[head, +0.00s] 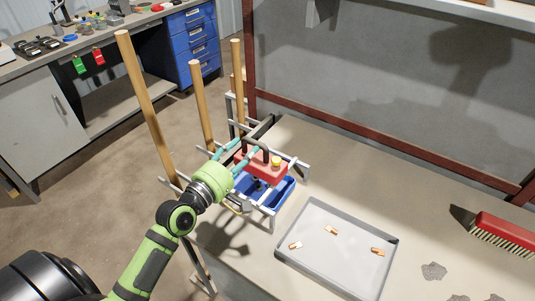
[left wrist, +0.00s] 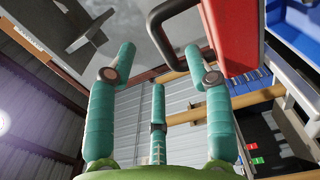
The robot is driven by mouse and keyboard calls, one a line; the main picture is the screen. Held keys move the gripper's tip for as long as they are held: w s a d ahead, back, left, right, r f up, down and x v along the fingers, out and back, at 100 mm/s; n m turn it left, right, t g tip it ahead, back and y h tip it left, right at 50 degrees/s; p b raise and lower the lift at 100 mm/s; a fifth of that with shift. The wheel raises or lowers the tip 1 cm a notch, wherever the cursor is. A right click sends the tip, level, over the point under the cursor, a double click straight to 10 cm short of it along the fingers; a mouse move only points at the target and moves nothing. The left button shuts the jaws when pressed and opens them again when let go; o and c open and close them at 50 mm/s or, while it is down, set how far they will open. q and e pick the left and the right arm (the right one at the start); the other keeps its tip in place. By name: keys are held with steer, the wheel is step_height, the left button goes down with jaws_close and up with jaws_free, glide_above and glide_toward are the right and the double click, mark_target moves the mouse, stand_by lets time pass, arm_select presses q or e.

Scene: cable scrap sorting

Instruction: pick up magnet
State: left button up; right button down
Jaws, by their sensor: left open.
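My left gripper (head: 244,151) has teal fingers and is open beside the magnet's handle. In the left wrist view the handle shows near and beyond the spread fingertips of the left gripper (left wrist: 160,58). I cannot tell whether they touch. My right gripper is not in view.
A grey tray (head: 283,262) holds three small copper pieces. A red brush (head: 503,232) and grey scraps (head: 433,271) lie on the bench to the right. Wooden posts (head: 147,105) stand behind my left arm. The blue tray (head: 286,193) is under the rack. Bench behind the grey tray is clear.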

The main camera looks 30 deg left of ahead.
mark_target(256, 144)
arm_select(q)
steer(key=w, duration=0.1)
steer(key=w+d+p, duration=0.1)
steer(key=w, duration=0.1)
steer(key=shift+w+d+r, duration=0.1)
steer(key=shift+d+r, duration=0.05)
steer(key=shift+w+d+f+p, duration=0.1)
steer(key=shift+w+p, duration=0.05)
steer(key=shift+w, duration=0.4)
steer(key=shift+w+d+f+p, duration=0.1)
steer(key=shift+w+p, duration=0.05)
steer(key=shift+w, duration=0.35)
jaws_close()
steer(key=shift+w+a+r, duration=0.1)
steer(key=shift+r, duration=0.1)
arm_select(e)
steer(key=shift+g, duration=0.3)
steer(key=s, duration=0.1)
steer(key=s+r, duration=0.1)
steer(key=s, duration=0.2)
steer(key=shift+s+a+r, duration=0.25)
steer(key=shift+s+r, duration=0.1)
